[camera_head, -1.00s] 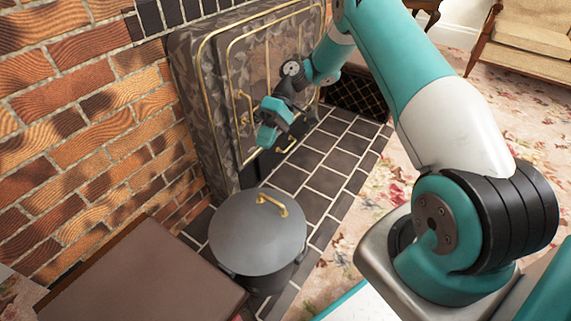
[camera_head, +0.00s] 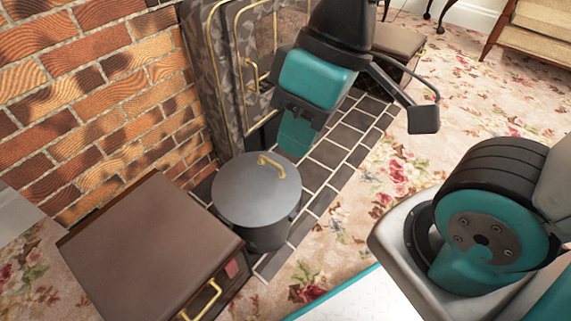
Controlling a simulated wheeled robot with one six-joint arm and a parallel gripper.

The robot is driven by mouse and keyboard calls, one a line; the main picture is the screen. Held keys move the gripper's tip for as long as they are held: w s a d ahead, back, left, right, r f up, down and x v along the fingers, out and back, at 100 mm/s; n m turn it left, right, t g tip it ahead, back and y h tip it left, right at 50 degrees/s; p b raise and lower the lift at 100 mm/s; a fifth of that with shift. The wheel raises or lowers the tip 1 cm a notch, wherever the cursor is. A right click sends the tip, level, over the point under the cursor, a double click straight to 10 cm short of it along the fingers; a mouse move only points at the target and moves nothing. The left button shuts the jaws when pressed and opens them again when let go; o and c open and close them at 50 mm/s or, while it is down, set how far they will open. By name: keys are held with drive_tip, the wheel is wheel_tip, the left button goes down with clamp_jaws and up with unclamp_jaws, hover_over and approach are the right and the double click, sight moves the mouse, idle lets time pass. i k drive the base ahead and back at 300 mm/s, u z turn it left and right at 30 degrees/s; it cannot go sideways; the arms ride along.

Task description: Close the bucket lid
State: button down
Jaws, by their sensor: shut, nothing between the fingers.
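The grey bucket (camera_head: 268,238) stands on the dark tiled hearth, in the middle of the view. Its round grey lid (camera_head: 250,190) with a brass handle (camera_head: 272,163) lies over the top. From this angle the lid looks flat on the rim, but I cannot tell whether it is fully seated. My gripper (camera_head: 295,138) is shut and empty, pointing down. It appears above and just right of the lid, near the brass handle in the picture, with no clear contact. The bucket's far side is hidden.
A brown box (camera_head: 140,245) with a brass handle stands left of the bucket. A brass-trimmed fire screen (camera_head: 228,75) is behind, beside the brick wall (camera_head: 95,100). A dark brown box (camera_head: 400,42) and an armchair (camera_head: 535,50) stand farther back. Floral carpet (camera_head: 375,200) lies open to the right.

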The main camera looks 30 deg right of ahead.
sight(253, 190)
drive_tip(key=k, duration=0.7)
drive_tip(key=z, duration=0.75)
drive_tip(key=i, duration=0.9)
drive_tip(key=u, duration=0.95)
